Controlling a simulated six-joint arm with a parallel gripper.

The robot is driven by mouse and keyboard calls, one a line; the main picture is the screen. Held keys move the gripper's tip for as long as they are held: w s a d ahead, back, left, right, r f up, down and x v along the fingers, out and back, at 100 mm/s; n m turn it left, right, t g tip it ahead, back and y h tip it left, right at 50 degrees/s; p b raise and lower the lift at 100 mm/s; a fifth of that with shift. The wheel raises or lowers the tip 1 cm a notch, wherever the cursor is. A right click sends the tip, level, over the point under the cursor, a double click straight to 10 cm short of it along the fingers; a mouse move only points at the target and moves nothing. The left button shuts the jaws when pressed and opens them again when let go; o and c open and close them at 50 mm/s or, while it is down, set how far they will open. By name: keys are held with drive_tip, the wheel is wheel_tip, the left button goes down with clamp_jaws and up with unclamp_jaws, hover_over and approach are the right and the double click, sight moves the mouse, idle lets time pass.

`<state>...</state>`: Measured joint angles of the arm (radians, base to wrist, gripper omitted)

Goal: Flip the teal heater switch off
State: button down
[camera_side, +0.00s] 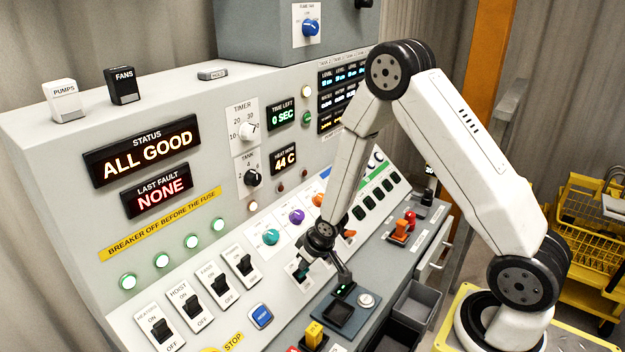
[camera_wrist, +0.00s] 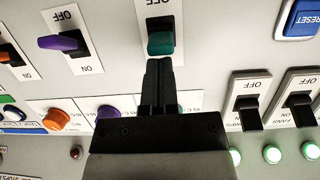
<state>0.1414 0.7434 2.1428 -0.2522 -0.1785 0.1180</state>
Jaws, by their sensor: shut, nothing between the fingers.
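The teal heater switch (camera_wrist: 161,42) is a teal-tipped lever on a white plate, with OFF printed upside down at the top of the wrist view. My fingers cover the lower part of its plate, so any ON label there is hidden. My gripper (camera_wrist: 159,64) is shut and empty, its tips just below the teal lever in that view. I cannot tell whether they touch it. In the side view my gripper (camera_side: 303,263) is low over the sloping panel, and the teal switch (camera_side: 299,272) is partly hidden by it.
A purple switch (camera_wrist: 64,43) is left of the teal one in the wrist view, and black switches (camera_wrist: 251,107) are at right. A teal knob (camera_side: 271,237) and a blue RESET button (camera_side: 261,316) are nearby in the side view. The status display (camera_side: 148,150) reads ALL GOOD.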

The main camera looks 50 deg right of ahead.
drive_tip(key=shift+s+a, duration=0.15)
drive_tip(key=shift+s, duration=0.1)
drive_tip(key=shift+s+f, duration=0.1)
drive_tip(key=shift+s, duration=0.25)
drive_tip(key=shift+s+r, duration=0.25)
drive_tip(key=shift+s, duration=0.25)
idle(0.4)
drive_tip(key=s+r, duration=0.6)
drive_tip(key=s, duration=0.2)
idle(0.7)
drive_tip(key=shift+r, duration=0.15)
